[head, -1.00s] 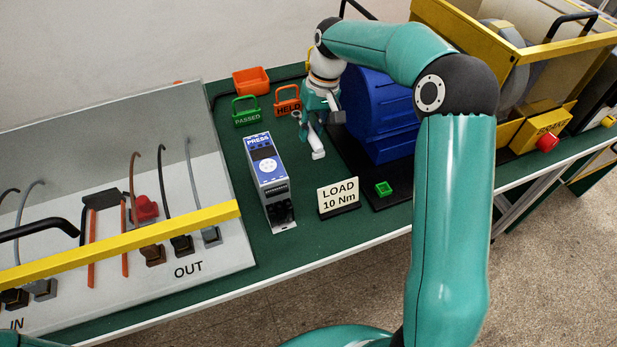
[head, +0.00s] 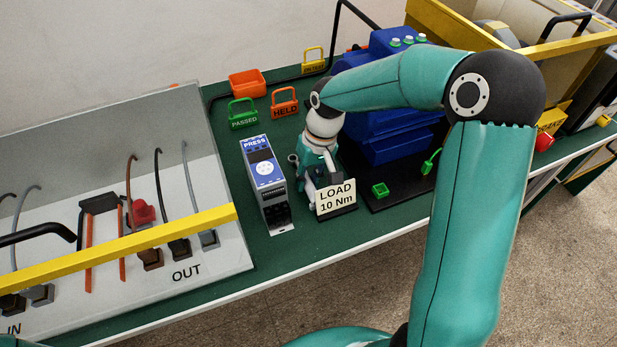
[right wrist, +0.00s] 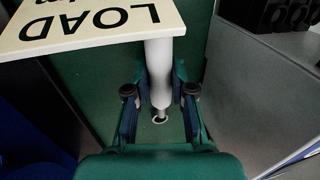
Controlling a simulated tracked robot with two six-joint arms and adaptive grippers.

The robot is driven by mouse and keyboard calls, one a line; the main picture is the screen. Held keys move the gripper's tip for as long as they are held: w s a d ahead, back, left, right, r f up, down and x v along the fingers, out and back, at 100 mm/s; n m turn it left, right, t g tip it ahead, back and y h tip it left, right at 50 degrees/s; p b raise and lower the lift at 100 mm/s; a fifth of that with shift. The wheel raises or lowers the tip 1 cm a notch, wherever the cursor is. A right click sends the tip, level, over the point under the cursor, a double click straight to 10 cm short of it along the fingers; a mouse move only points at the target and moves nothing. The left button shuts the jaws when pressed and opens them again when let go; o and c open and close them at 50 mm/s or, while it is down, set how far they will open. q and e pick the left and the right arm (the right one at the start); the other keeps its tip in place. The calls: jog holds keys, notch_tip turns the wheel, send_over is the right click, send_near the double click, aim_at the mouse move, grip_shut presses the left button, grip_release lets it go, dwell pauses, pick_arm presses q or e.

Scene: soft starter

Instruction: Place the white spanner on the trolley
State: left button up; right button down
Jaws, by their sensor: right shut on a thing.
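The white spanner (right wrist: 158,70) shows in the right wrist view as a pale rod with a small round end, between the two fingers. My right gripper (right wrist: 160,98) is shut on it. In the head view my right gripper (head: 319,172) is low over the green bench, just behind the LOAD 10 Nm sign (head: 336,197), which partly hides it. In the right wrist view the sign (right wrist: 90,25) covers the spanner's far end. I cannot make out the trolley for certain. My left gripper is not in view.
The blue and grey PRESS unit (head: 264,180) stands just left of my right gripper. The blue motor (head: 385,120) is to the right. The HELD (head: 286,104) and PASSED (head: 243,114) tags and an orange bin (head: 248,83) lie behind. A grey panel (head: 210,255) fills the left.

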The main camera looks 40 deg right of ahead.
jog(key=c, duration=1)
grip_release()
jog(key=shift+f, duration=0.1)
